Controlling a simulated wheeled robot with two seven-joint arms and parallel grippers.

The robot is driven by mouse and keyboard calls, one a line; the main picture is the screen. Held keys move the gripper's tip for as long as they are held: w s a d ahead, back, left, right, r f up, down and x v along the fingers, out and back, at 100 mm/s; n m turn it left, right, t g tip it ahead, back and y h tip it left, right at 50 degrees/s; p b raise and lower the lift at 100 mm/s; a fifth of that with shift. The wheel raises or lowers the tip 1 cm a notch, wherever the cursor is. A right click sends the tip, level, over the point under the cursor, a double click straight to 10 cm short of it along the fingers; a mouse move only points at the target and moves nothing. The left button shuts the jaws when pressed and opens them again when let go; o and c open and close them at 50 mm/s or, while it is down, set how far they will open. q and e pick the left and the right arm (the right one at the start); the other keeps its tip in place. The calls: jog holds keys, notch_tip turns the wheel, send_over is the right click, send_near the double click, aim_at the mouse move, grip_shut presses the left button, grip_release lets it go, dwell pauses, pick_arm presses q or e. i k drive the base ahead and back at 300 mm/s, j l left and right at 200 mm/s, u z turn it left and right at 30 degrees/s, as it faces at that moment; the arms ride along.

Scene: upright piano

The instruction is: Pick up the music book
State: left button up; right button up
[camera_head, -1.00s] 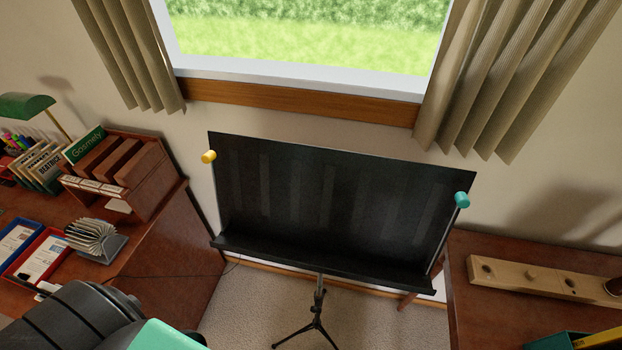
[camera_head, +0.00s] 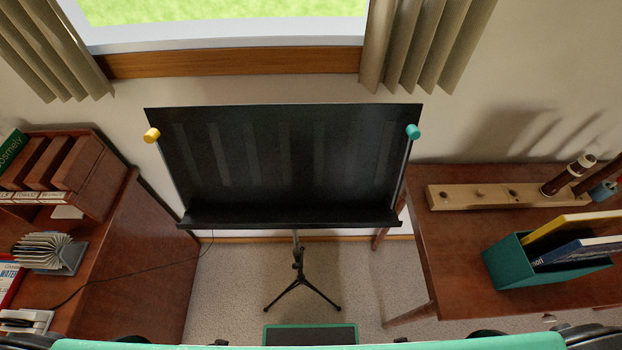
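Two books, one yellow (camera_head: 572,226) and one dark blue (camera_head: 580,250), stand in a teal holder (camera_head: 508,262) on the right-hand table. I cannot tell whether either is the music book; their covers are mostly hidden. The black music stand (camera_head: 285,155) in the middle is empty, with a yellow knob (camera_head: 152,134) on its left and a teal knob (camera_head: 412,131) on its right. Neither of my grippers shows in the head view. Only parts of my own body show along the bottom edge.
A wooden desk (camera_head: 150,255) with an organiser and papers stands at left. The right table (camera_head: 455,275) also bears a wooden peg rack (camera_head: 480,196) with a woodwind piece. A green-edged dark panel (camera_head: 310,335) shows at the bottom. Carpet is open around the stand's tripod.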

aim_at(565, 228)
jog(key=z, duration=2.05)
